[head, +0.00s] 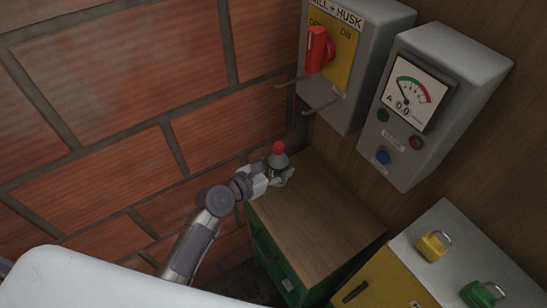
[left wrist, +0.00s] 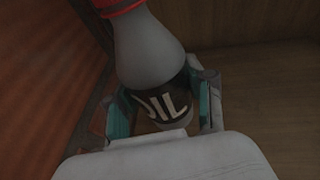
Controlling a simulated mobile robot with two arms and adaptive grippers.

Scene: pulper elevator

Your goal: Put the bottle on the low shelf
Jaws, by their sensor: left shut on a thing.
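The bottle is grey with a red cap and a dark label reading "OIL"; it shows in the head view (head: 278,159) and large in the left wrist view (left wrist: 148,48). My left gripper (head: 279,176) is shut on the bottle, with a finger on each side of its label in the left wrist view (left wrist: 165,105). The bottle is roughly upright at the far left corner of a low wooden-topped shelf unit (head: 317,218) with a green front. I cannot tell whether its base touches the top. My right gripper is not in view.
A brick wall (head: 95,110) stands close on the left. Grey boxes with a red switch (head: 318,50) and a meter (head: 412,92) hang above the unit. A yellow and grey cabinet (head: 400,262) at right bears a yellow padlock (head: 430,249) and a green padlock (head: 480,294). The wooden top is mostly clear.

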